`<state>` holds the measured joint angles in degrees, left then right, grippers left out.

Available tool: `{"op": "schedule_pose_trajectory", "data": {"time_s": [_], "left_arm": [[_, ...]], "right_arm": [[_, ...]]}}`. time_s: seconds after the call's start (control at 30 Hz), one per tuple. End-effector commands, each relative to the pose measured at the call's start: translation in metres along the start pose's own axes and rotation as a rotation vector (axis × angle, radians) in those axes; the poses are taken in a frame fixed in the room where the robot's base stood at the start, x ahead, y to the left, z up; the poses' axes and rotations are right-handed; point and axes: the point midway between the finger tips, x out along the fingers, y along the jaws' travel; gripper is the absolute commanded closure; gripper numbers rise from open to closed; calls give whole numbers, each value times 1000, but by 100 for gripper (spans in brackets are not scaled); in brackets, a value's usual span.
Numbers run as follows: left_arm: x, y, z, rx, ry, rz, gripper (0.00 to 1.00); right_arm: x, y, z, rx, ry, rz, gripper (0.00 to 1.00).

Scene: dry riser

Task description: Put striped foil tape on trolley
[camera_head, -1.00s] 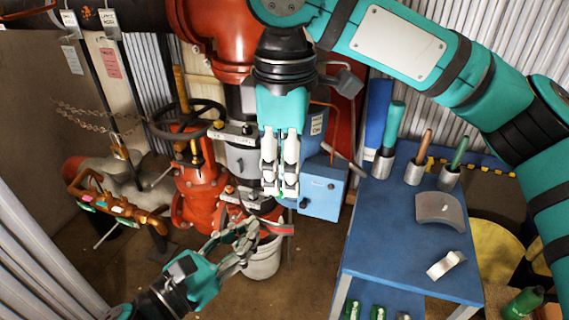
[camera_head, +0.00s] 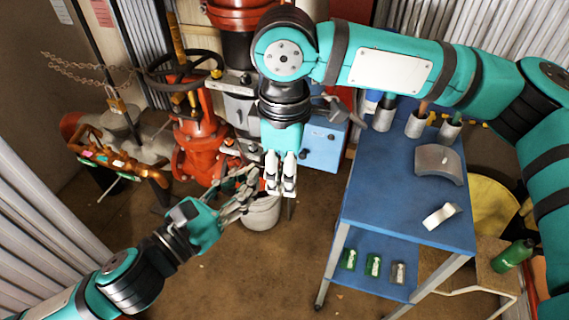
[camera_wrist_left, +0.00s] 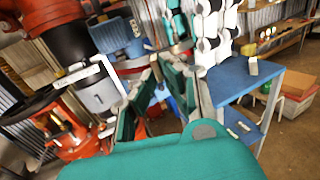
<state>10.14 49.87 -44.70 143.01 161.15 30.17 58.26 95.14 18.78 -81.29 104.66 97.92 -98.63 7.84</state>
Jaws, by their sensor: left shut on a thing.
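My left gripper (camera_head: 250,183) reaches in from the lower left with its fingers towards the middle. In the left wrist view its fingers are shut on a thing. A narrow grey and reddish band (camera_wrist_left: 181,47) shows at the fingertips there, likely the striped foil tape; its stripes are too blurred to make out. In the head view the held thing is mostly hidden by the fingers and my right gripper (camera_head: 281,190). The right gripper hangs fingers down, close beside the left fingertips; its opening is unclear. The blue trolley (camera_head: 375,205) stands to the right of both grippers.
On the trolley top are a pale roll (camera_head: 441,216), a curved grey piece (camera_head: 438,163) and metal cups with handled tools. Its front left top is bare. Several small items lie on the lower shelf. A white bucket (camera_head: 262,212) and red valve (camera_head: 200,145) stand behind the grippers.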

Motion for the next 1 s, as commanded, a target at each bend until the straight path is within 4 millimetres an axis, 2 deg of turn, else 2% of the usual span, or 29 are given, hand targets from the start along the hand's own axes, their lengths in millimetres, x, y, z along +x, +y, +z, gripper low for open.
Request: {"op": "schedule_pose_trajectory", "data": {"time_s": [0.13,0.33,0.53,0.6,0.77,1.0], "left_arm": [[0,0,0,0,0,0,100],[0,0,0,0,0,0,100],[0,0,0,0,0,0,100],[0,0,0,0,0,0,87],[0,0,0,0,0,0,66],[0,0,0,0,0,1,66]], "right_arm": [[0,0,0,0,0,0,74],[0,0,0,0,0,0,100],[0,0,0,0,0,0,100],[0,0,0,0,0,1,100],[0,0,0,0,0,1,100],[0,0,0,0,0,0,100]]}}
